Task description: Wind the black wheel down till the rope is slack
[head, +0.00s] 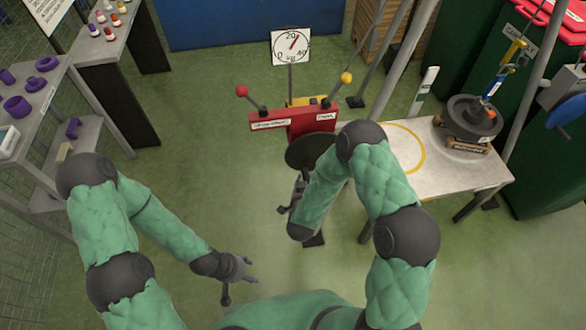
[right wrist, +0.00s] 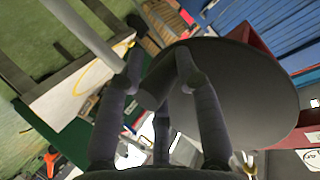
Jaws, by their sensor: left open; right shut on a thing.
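The black wheel (head: 305,150) is a dark disc on the front of the red stand, partly covered by my right arm. It fills much of the right wrist view (right wrist: 245,100). My right gripper (head: 291,197) is at the wheel's near side, its fingers shut around a dark, stubby handle (right wrist: 157,85) on the wheel. My left gripper (head: 245,270) is open and empty over the floor, well away from the wheel. A dark round weight (head: 472,117) sits on wooden blocks on the table, with a yellow-and-blue hanger (head: 494,82) above it. I cannot tell the rope's tension.
The red stand (head: 298,122) carries a red-knobbed and a yellow-knobbed lever. A white dial (head: 291,46) stands behind it. The white table (head: 445,172) with a yellow ring is at right. A shelf (head: 60,110) with purple parts is at left. Floor between is clear.

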